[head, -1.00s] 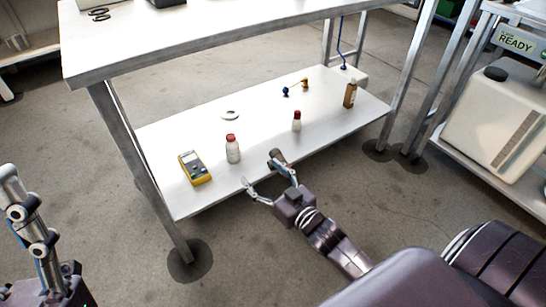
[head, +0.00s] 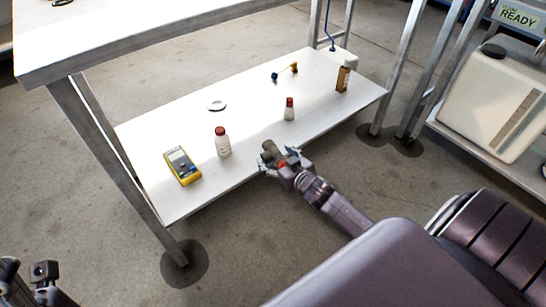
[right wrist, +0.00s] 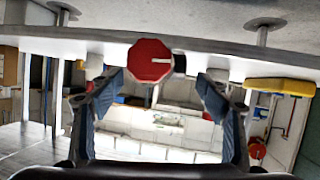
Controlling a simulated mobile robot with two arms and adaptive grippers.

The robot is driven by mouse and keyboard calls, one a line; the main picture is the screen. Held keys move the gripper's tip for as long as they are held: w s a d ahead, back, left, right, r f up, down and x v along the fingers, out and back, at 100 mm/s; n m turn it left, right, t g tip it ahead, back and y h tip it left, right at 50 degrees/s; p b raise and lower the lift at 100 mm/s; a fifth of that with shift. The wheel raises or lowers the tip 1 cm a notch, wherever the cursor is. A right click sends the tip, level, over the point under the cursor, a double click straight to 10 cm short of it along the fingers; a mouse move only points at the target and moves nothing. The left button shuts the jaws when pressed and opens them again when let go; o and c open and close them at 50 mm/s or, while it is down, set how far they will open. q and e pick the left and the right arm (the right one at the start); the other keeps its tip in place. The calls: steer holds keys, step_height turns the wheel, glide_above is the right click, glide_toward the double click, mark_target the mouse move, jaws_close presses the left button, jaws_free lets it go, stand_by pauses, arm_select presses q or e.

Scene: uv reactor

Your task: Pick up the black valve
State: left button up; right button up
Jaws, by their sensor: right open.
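The black valve (head: 269,149) lies at the front edge of the lower shelf in the head view. It is a dark cylinder with a red part facing my right gripper. In the right wrist view its red octagonal knob with a white line (right wrist: 147,61) shows near the top, between the fingertips, with a bit of black body beside it. My right gripper (head: 279,161) is open, its fingers on either side of the valve; the wrist view shows gaps between knob and both fingers (right wrist: 160,80). Parts of my left arm show at the bottom left; its jaw state is unclear.
A white ring (head: 217,105) lies farther back. The upper tabletop (head: 130,40) overhangs; a metal leg (head: 110,165) stands left.

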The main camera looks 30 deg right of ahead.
mark_target(272, 152)
steer(key=shift+b+x, duration=0.4)
steer(key=shift+x, duration=0.9)
steer(key=shift+c, duration=0.4)
steer(key=c, duration=1.2)
steer(key=shift+c, duration=0.9)
steer(key=shift+r, duration=0.15)
